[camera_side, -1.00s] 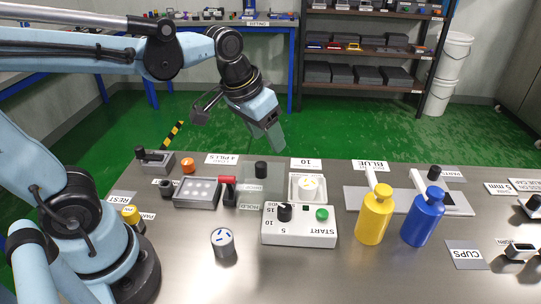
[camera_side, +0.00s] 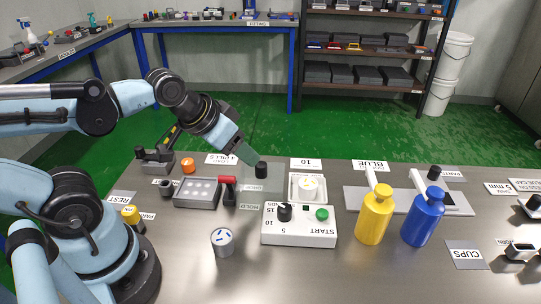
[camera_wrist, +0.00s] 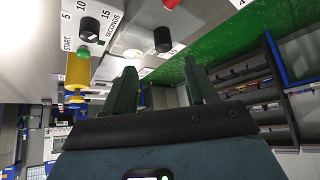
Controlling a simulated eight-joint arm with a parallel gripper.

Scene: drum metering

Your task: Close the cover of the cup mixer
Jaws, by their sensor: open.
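The cup mixer (camera_side: 299,233) is a white box with a dial, a green START button and a square well at its back. A pale cup (camera_side: 308,188) sits in the well, uncovered. A black knob (camera_side: 261,170) stands left of the well, at what looks like a clear cover swung open; the cover's edges are hard to make out. The knob also shows in the wrist view (camera_wrist: 162,40), ahead of the fingers. My gripper (camera_side: 250,158) is open and empty, just behind and left of the knob. Both fingers show apart in the wrist view (camera_wrist: 158,78); contact with the knob cannot be told.
A yellow bottle (camera_side: 374,214) and a blue bottle (camera_side: 423,217) stand right of the mixer. A white cup with blue marks (camera_side: 222,242) stands in front. The front centre table is clear.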

